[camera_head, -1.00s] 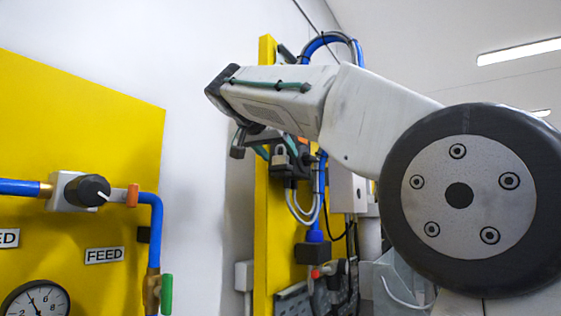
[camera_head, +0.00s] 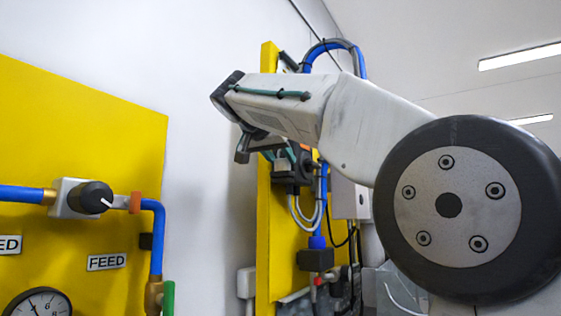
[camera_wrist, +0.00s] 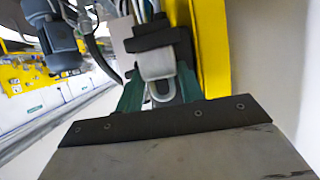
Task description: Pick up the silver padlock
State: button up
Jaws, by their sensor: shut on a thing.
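The silver padlock (camera_wrist: 158,65) sits between my gripper's green fingers in the wrist view, its shackle loop (camera_wrist: 162,93) toward my palm. My gripper (camera_wrist: 160,82) is shut on it. The padlock's body is right against a dark block (camera_wrist: 153,40); I cannot tell whether it is free of that block. In the head view the padlock (camera_head: 281,160) is small and partly covered by the fingers, beside the dark fitting on the narrow yellow panel.
The narrow yellow panel (camera_head: 264,215) carries cables and a blue hose close to my gripper. A wide yellow panel (camera_head: 95,130) at left holds a blue pipe, a knob (camera_head: 90,197) and a gauge (camera_head: 38,304). White wall (camera_head: 212,170) lies between the panels.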

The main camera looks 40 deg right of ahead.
jog(key=shift+r, duration=0.85)
jog(key=s+a+r, duration=0.1)
jog(key=s+r, duration=0.1)
jog(key=s, duration=0.6)
jog(key=s+a+r, duration=0.1)
jog(key=s+r, duration=0.2)
jog(key=s, duration=0.4)
jog(key=shift+s+a+r, duration=0.25)
jog(key=shift+s, duration=0.15)
